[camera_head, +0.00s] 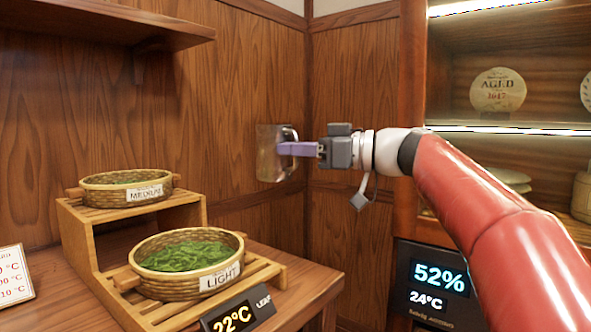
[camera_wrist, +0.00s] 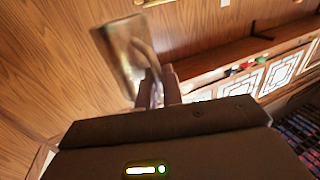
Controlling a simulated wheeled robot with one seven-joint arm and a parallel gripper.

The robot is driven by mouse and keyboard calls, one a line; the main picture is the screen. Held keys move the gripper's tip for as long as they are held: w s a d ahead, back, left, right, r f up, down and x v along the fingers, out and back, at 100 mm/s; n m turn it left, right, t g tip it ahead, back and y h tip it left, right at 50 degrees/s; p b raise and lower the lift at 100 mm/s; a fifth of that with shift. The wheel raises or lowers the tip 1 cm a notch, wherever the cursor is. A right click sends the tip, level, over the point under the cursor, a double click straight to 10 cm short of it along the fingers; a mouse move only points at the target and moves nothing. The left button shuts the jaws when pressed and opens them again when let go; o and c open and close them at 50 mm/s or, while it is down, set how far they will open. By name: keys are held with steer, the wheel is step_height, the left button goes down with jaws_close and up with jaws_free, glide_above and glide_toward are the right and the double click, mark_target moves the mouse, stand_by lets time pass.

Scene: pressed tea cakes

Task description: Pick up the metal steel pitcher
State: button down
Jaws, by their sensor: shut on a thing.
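The metal steel pitcher (camera_head: 270,158) hangs in the air in front of the wood-panelled corner in the head view, roughly upright. My gripper (camera_head: 292,149) reaches it from the right, and its purple fingers are shut on the pitcher's handle side. In the wrist view the pitcher (camera_wrist: 127,52) shows as a shiny body at the upper left, with its handle running down between the fingers of my gripper (camera_wrist: 157,88). The exact contact on the handle is partly hidden by the fingers.
A 22°C display (camera_head: 238,312) stands in front. A wall shelf (camera_head: 100,22) is at upper left. A cabinet with tea cakes (camera_head: 497,90) is at right.

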steer(key=shift+r+p, duration=1.1)
steer(key=shift+r, duration=3.75)
